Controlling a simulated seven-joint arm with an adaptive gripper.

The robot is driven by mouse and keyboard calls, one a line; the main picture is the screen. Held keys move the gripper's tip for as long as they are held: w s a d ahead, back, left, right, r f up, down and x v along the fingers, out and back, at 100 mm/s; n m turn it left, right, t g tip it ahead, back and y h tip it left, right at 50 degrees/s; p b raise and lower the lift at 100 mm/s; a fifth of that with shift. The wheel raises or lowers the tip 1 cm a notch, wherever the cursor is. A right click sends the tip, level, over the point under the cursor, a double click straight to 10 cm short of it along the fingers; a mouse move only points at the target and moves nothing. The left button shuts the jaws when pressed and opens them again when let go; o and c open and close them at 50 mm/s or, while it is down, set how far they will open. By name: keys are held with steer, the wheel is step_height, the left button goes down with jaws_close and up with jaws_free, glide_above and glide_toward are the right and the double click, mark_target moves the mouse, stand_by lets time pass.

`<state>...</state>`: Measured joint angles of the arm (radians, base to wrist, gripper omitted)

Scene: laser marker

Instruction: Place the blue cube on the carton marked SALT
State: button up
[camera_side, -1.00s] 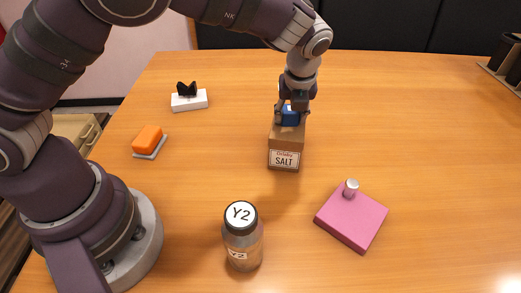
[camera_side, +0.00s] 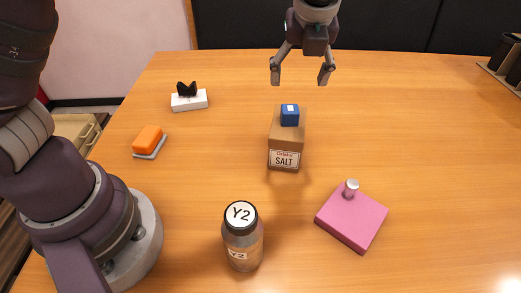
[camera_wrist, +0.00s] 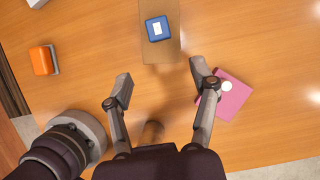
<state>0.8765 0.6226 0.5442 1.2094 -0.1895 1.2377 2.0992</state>
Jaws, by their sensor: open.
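The blue cube (camera_side: 290,115) with a white patch on top rests on the top of the brown carton marked SALT (camera_side: 286,138). In the wrist view the cube (camera_wrist: 158,28) sits on the carton's top (camera_wrist: 162,55). My gripper (camera_side: 301,84) is open and empty, raised above and behind the cube in the side view, clear of it. In the wrist view its two fingers (camera_wrist: 160,83) are spread wide with nothing between them.
A bottle marked Y2 (camera_side: 242,240) stands in front. A pink block with a pale knob (camera_side: 352,215) lies at right. An orange block on a grey base (camera_side: 148,140) and a white block with a black piece (camera_side: 189,101) are at left.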

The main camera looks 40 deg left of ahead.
steer(key=s+a+r+n+t+h, duration=0.1)
steer(key=s+a+n, duration=0.4)
steer(key=n, duration=0.8)
steer(key=s+a+n+t+h, duration=0.1)
steer(key=s+a+n, duration=0.4)
steer(key=s+n, duration=0.5)
steer(key=n+h, duration=0.1)
steer(key=n, duration=0.3)
steer(key=shift+s+a+r, duration=0.15)
steer(key=shift+a+r, duration=0.15)
steer(key=shift+r, duration=0.05)
